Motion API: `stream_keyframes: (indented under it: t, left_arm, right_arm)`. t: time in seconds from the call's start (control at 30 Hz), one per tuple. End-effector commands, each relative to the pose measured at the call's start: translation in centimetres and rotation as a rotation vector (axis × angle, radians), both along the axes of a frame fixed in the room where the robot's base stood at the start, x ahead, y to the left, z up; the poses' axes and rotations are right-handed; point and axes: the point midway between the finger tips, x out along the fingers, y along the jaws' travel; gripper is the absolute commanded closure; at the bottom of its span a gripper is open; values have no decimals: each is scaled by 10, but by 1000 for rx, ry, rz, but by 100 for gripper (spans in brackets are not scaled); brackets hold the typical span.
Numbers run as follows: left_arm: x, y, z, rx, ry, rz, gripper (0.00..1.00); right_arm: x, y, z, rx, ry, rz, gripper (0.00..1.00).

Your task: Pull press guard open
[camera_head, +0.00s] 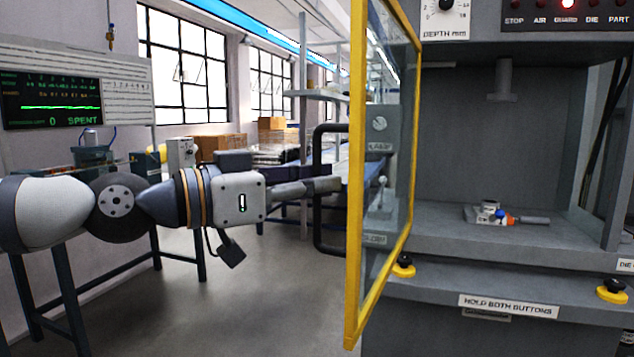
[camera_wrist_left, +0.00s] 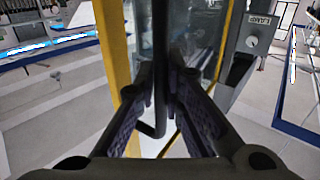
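The press guard (camera_head: 355,200) is a clear panel in a yellow frame. It stands swung out from the press at its left side, seen nearly edge-on, and the press opening is uncovered. Its black bar handle (camera_head: 330,250) is on the guard's left face. My left gripper (camera_head: 326,186) reaches the handle's upright part from the left. In the left wrist view, the handle bar (camera_wrist_left: 160,35) runs between the two fingers (camera_wrist_left: 161,85), which look closed against it. The yellow frame (camera_wrist_left: 115,45) also shows there. My right gripper is not in view.
The grey press (camera_head: 520,150) has a small fixture (camera_head: 495,214) on its bed and yellow-and-black buttons (camera_head: 612,290) in front. A bench and a screen (camera_head: 50,102) stand at left. The floor left of the guard is clear.

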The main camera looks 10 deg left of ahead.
Motion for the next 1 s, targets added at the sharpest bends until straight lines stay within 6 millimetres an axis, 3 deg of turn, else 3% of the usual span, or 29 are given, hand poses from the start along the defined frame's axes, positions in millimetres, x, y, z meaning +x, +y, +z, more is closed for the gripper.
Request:
stream_keyframes:
  t: [0.1, 0.43, 0.8, 1.0]
  left_arm:
    - [0, 0, 0, 1, -1, 0, 70]
    - [-4, 6, 1, 0, -1, 1, 70]
    - [-60, 78, 1, -3, -2, 3, 70]
    - [-74, 94, 1, -1, -2, 0, 70]
  right_arm:
    - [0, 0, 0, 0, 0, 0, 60]
    - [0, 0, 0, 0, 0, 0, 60]
    - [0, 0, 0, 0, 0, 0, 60]
    - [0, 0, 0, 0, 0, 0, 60]
